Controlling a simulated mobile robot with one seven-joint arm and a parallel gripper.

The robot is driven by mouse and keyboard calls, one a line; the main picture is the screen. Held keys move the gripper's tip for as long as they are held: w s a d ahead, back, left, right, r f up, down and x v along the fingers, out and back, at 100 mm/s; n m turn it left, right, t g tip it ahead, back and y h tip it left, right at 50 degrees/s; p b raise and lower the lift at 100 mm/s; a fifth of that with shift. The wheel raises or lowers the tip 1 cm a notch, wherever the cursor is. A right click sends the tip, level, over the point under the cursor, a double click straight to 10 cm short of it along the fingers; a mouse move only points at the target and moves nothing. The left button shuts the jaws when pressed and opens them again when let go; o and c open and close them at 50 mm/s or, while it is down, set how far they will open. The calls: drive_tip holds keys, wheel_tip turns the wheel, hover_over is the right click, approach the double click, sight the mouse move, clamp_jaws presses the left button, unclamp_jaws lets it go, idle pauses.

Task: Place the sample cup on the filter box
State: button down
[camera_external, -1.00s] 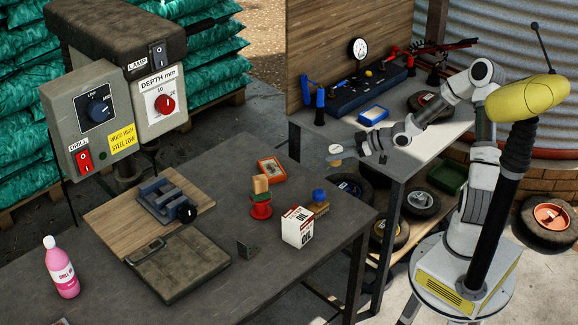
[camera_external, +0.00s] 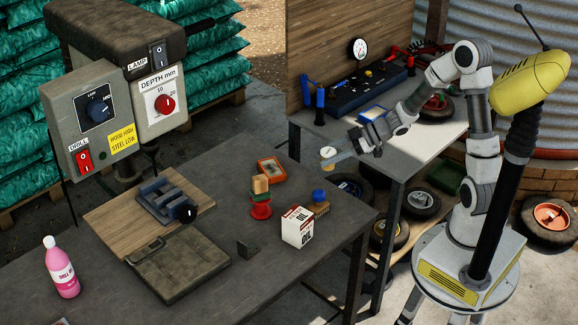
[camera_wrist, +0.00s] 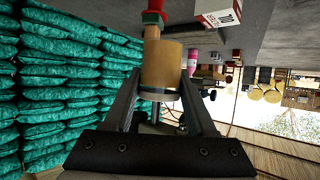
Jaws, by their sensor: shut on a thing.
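The sample cup, a tan, yellowish cylinder (camera_wrist: 161,68), is between the two fingers of my gripper (camera_wrist: 160,88) in the wrist view. In the external view the cup (camera_external: 327,152) is small and pale at the end of my gripper (camera_external: 336,158), held in the air off the far right edge of the front bench. The gripper is shut on it. The filter box, a white box with red markings and dark lettering (camera_external: 298,227), stands upright on the front bench, lower and left of the gripper. It shows partly at the top of the wrist view (camera_wrist: 217,13).
The drill press (camera_external: 125,100) rises at the left. The back bench (camera_external: 420,135) is behind my arm.

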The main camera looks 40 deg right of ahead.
wheel_tip(320, 180, up, 3)
drive_tip(key=s+a, duration=0.2)
drive_tip(key=a, duration=0.1)
drive_tip(key=b, duration=0.6)
hover_over(298, 215)
drive_tip(key=shift+n+g+y, duration=0.4)
wheel_tip(298, 215, down, 7)
drive_tip(key=shift+w+f, duration=0.1)
drive_tip(key=shift+f+b, duration=1.25)
drive_tip(key=shift+f, duration=0.6)
drive_tip(key=shift+f, duration=0.2)
drive_tip(key=shift+c, duration=1.1)
unclamp_jaws()
drive_tip(key=shift+r, duration=0.1)
